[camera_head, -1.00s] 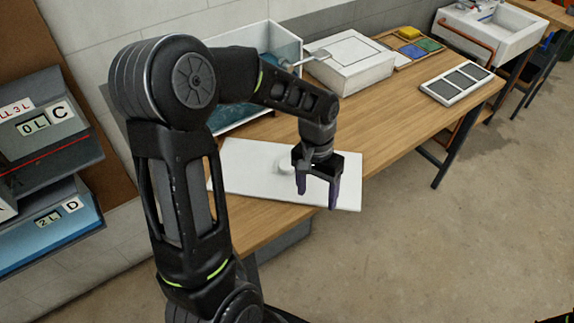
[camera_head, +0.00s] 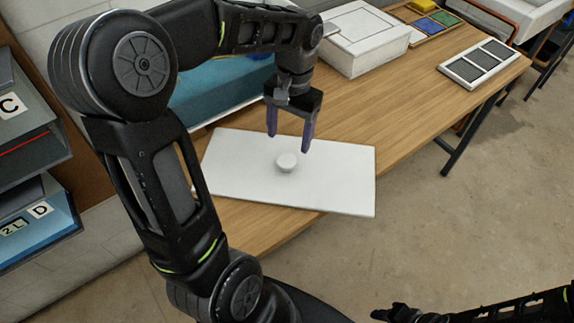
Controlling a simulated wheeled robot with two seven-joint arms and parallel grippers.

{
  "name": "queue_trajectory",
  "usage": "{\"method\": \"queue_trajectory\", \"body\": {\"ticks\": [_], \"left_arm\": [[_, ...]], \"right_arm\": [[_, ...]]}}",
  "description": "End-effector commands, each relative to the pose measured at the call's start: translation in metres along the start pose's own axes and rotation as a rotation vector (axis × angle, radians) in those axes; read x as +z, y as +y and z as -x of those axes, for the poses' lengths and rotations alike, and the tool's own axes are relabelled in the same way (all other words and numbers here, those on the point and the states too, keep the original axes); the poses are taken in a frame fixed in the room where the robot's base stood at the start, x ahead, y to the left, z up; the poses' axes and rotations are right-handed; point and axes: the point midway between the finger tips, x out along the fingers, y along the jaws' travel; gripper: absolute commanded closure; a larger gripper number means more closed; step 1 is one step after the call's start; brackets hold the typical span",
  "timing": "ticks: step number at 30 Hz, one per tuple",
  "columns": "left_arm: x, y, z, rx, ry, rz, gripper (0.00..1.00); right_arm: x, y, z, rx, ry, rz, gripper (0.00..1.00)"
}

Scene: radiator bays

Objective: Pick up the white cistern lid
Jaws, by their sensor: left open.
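The white cistern lid (camera_head: 330,184) is a flat white slab with a small round knob (camera_head: 287,161) in its middle. It lies flat on the wooden bench. My left gripper (camera_head: 288,143) points down with its two purple-tipped fingers apart and empty. In the picture it shows just above the knob, over the lid's far part. It appears clear of the lid, but the exact height is hard to judge. The end of my right arm (camera_head: 398,313) shows dark at the bottom edge, partly cut off, and its jaws cannot be made out.
The wooden bench (camera_head: 385,95) is bare to the right of the lid. A blue-lined white tank (camera_head: 215,88) stands behind my left arm. A white box (camera_head: 365,40), a vent grille (camera_head: 480,64) and a tray of coloured pieces (camera_head: 432,20) stand farther along. Labelled bins (camera_head: 35,222) are at left.

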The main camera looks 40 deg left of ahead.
Motion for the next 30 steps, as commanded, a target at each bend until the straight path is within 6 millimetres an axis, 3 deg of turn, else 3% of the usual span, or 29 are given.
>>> {"method": "queue_trajectory", "body": {"ticks": [10, 22, 30], "left_arm": [[0.000, 0.000, -0.024, 0.001, -0.001, 0.000, 0.31], [-0.001, 0.000, -0.031, 0.001, -0.002, 0.000, 0.31], [-0.003, -0.001, -0.069, 0.001, -0.005, 0.000, 0.31]], "right_arm": [[0.000, 0.000, 0.001, 0.000, 0.000, 0.000, 0.64], [0.000, -0.001, 0.002, 0.000, 0.000, 0.000, 0.64], [0.000, -0.003, 0.007, 0.000, 0.000, 0.000, 0.64]]}}
